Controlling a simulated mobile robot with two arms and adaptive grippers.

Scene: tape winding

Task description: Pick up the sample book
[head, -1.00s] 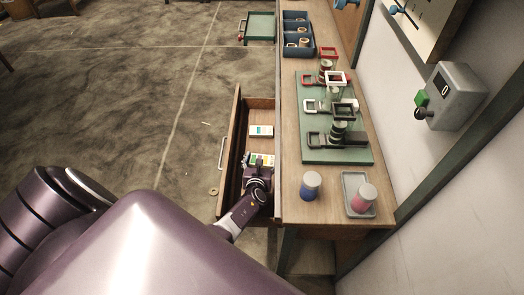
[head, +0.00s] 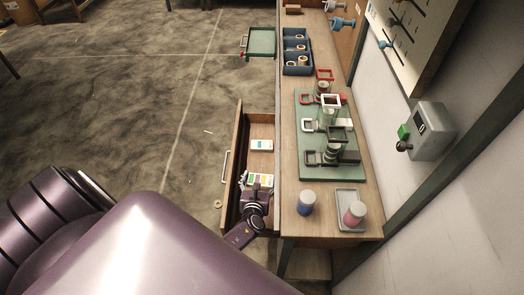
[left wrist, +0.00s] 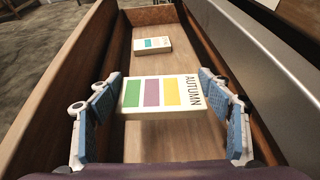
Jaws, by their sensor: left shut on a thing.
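The sample book (left wrist: 162,96) is a cream block marked AUTUMN with green, purple and yellow swatches. In the head view it shows (head: 260,180) at the near part of the open drawer (head: 234,165). My left gripper (left wrist: 160,78) is shut on it, with blue-padded fingers at its left and right sides; the gripper also shows in the head view (head: 257,188). I cannot tell whether the book is clear of the drawer floor. A second, similar book (left wrist: 152,45) lies flat deeper in the drawer. My right gripper is not in view.
The drawer walls stand close on both sides. The floor left of the drawer is mostly clear.

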